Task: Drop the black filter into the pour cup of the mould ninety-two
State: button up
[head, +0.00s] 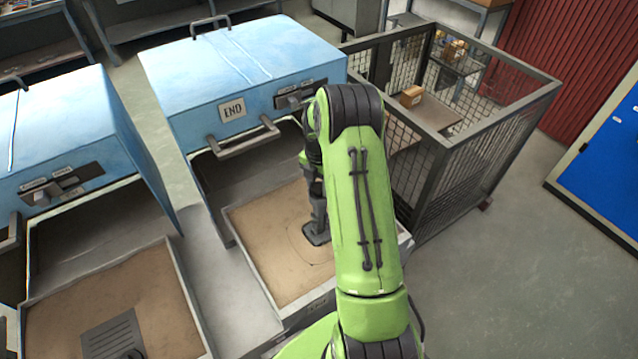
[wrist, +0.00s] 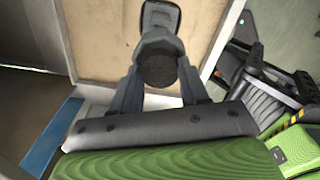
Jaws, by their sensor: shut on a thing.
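No number is readable on the mould.
The right-hand sand bed (head: 262,238) lies before an open blue box (head: 250,75) marked END. A second blue box (head: 75,125) stands left, its sand bed (head: 150,290) holding a slotted grey plate (head: 113,338). A mesh cage (head: 480,160) stands on the right.

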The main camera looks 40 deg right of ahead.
aim_at(319, 187)
jog(key=o, duration=1.1)
notch_tip(319, 187, up, 16)
jog(key=shift+f, duration=0.1)
